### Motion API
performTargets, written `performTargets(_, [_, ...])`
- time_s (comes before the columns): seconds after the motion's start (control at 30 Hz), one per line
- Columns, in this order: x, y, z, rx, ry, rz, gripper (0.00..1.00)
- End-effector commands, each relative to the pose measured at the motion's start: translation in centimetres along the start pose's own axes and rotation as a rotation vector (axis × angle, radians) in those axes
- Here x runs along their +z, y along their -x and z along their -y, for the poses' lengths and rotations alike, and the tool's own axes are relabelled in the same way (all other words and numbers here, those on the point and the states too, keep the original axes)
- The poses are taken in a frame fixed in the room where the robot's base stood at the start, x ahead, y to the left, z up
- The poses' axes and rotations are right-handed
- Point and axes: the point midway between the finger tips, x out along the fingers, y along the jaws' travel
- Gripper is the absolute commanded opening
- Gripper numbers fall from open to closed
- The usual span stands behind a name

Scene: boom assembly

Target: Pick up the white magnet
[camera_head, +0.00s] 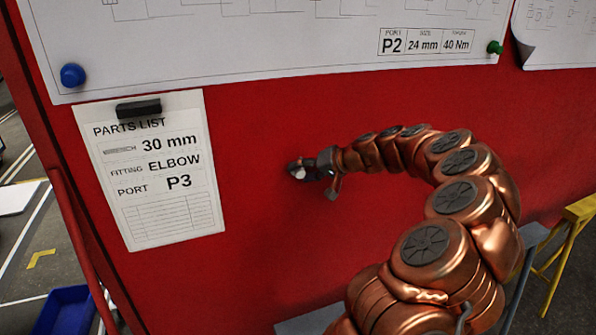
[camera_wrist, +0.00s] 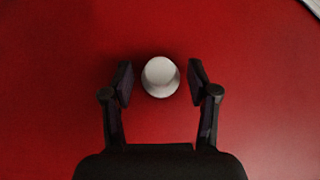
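The white magnet (camera_wrist: 160,77) is a small round knob on the red panel, between my gripper's two fingers in the wrist view. My gripper (camera_wrist: 160,82) is open, with a gap of red on each side of the magnet. In the head view my gripper (camera_head: 296,171) is at the red panel, at the end of my copper arm. The magnet (camera_head: 299,173) shows there as a small pale spot at the fingertips, partly hidden by the gripper.
The red panel (camera_head: 260,250) is bare around the gripper. A parts list sheet (camera_head: 155,170) hangs at left under a black clip (camera_head: 138,108). A large drawing (camera_head: 250,45) is above, with a blue magnet (camera_head: 73,75) and a green one (camera_head: 495,47). A yellow stand (camera_head: 565,235) is at right.

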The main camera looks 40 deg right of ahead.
Motion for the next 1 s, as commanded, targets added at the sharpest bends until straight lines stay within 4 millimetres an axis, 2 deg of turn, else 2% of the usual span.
performTargets(0.07, [0.0,0.0,0.0,0.000,0.000,0.000,0.47])
performTargets(0.4, [0.0,0.0,0.0,0.000,0.000,0.000,0.12])
performTargets(0.87, [-0.1,0.6,0.3,0.001,0.002,-0.006,0.11])
performTargets(1.0, [-1.0,1.6,1.7,0.001,0.005,-0.004,0.11])
